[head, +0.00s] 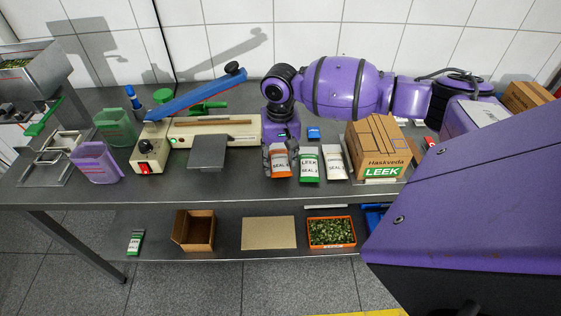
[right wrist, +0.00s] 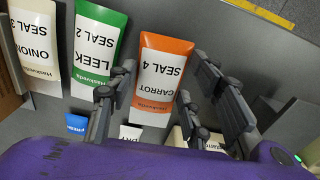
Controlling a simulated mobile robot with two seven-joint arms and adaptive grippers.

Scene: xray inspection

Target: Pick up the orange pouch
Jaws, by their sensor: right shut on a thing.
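The orange pouch (head: 280,161), labelled carrot, stands upright on the upper table near its front edge. It also shows in the right wrist view (right wrist: 164,62). My right gripper (head: 279,152) comes down over it from behind, with a finger on each side. In the right wrist view the gripper (right wrist: 165,78) is shut on the orange pouch. The pouch's lower end is out of clear sight, so I cannot tell whether it is lifted. My left gripper is not in view.
A green leek pouch (head: 309,165) and a white onion pouch (head: 335,162) stand right of the orange one. A cardboard box (head: 378,143) is farther right. A sealer with a blue lever (head: 195,95) stands left. The lower shelf holds a carton (head: 195,231) and an orange crate (head: 331,246).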

